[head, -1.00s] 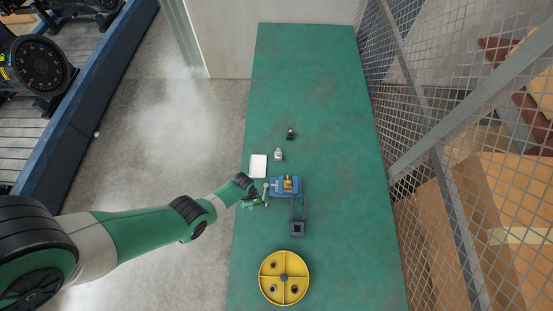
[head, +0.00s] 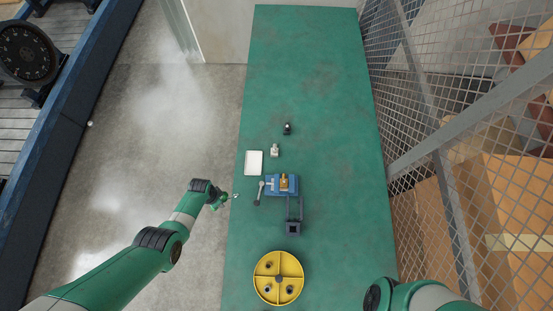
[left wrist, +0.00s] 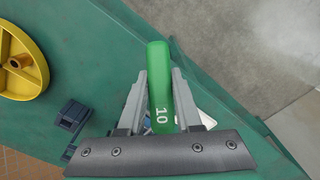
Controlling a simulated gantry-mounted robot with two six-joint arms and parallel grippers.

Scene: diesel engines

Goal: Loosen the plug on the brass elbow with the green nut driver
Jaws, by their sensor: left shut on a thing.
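The brass elbow (head: 284,181) sits on the blue vise (head: 273,190) near the table's left side; its plug is too small to make out. My left gripper (head: 222,198) is just off the table's left edge, left of the vise. In the left wrist view my left gripper (left wrist: 160,82) is shut on the green nut driver (left wrist: 158,60), whose handle is marked 10 and lies between the fingers. The driver's shaft and tip are hidden there. Part of my right arm shows at the bottom right of the head view, but its gripper is out of view.
A white tray (head: 254,163), a small pale item (head: 275,150) and a small black item (head: 287,128) lie beyond the vise. Wire mesh (head: 420,110) runs along the right. The table's far half is clear.

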